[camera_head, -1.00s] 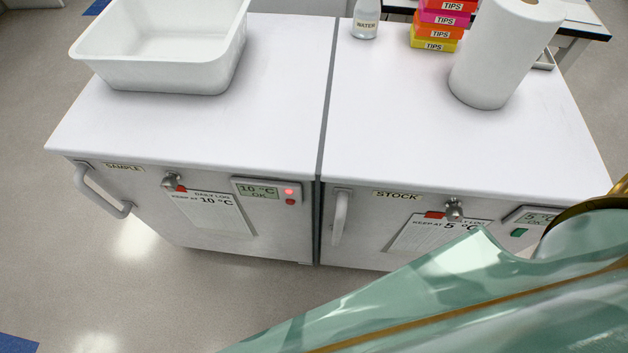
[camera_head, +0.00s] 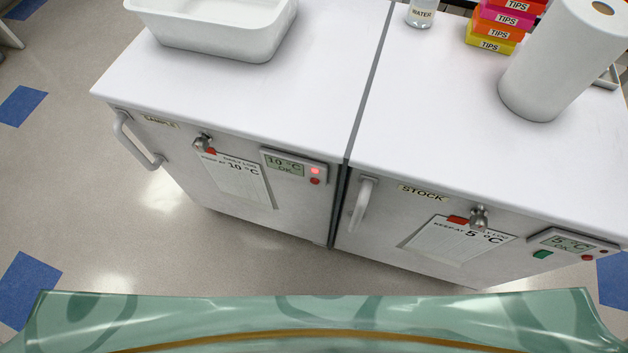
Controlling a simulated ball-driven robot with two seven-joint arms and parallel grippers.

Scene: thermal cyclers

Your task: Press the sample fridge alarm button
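The sample fridge (camera_head: 190,180) stands on the left, its door shut, with a SAMPLE label, a handle at left and a log sheet. Its display panel (camera_head: 288,164) near the top right of the door reads 10 °C OK. A lit red lamp (camera_head: 315,171) shines on the panel. A small darker red button (camera_head: 315,181) sits just below the lamp. Neither of my grippers shows in the head view.
The stock fridge (camera_head: 385,235) stands close on the right, its panel (camera_head: 570,242) reading 5 °C. A white tub (camera_head: 215,35), a water bottle (camera_head: 421,12), tips boxes (camera_head: 492,42) and a paper roll (camera_head: 555,60) stand on top. Floor in front is clear.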

